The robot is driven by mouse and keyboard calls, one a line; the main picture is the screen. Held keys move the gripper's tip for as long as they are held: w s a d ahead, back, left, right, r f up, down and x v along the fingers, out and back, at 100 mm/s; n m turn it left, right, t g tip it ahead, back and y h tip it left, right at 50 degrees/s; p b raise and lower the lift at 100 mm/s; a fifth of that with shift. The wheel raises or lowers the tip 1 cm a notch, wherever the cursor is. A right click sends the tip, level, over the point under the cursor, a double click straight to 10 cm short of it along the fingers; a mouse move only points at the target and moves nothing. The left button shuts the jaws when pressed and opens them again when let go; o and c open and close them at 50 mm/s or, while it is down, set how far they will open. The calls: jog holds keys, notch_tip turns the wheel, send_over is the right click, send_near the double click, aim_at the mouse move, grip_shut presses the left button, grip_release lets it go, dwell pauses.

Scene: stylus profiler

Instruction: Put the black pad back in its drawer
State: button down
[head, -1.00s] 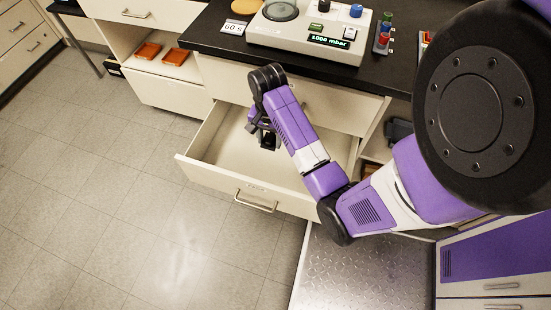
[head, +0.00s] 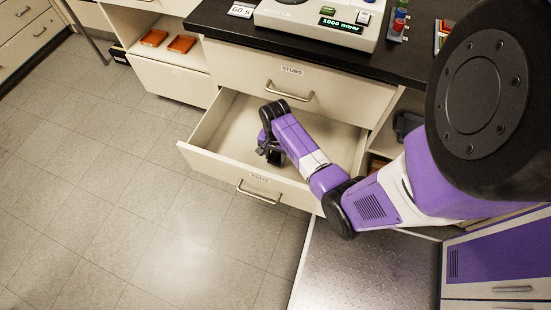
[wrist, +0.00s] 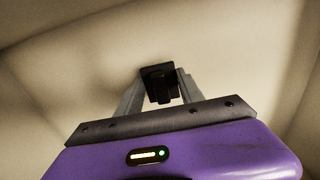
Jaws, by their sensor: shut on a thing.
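The black pad (wrist: 158,82) is small and dark, held between the two grey fingertips in the wrist view. My gripper (wrist: 160,88) is shut on it. In the head view my gripper (head: 270,153) points down inside the open drawer (head: 225,168), near its front wall; the pad cannot be told apart from the dark fingers there. The drawer is cream, with a bar handle and a small label too blurred to read surely. Its visible floor looks bare, and my arm hides its right part. In the wrist view pale drawer surfaces (wrist: 60,65) surround the pad; whether it touches the floor is unclear.
A shut drawer labelled STUBS (head: 325,85) sits directly above. The black worktop (head: 225,22) carries an instrument reading 1000 mbar (head: 345,25). Orange trays (head: 181,44) lie on a shelf at left. The floor (head: 120,220) in front is clear.

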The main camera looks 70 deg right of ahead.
aim_at(276, 156)
jog(key=shift+f, duration=0.85)
jog(key=shift+f, duration=0.15)
jog(key=c, duration=0.7)
grip_release()
jog(key=shift+c, duration=0.2)
notch_tip(276, 156, up, 12)
jog(key=p, duration=0.2)
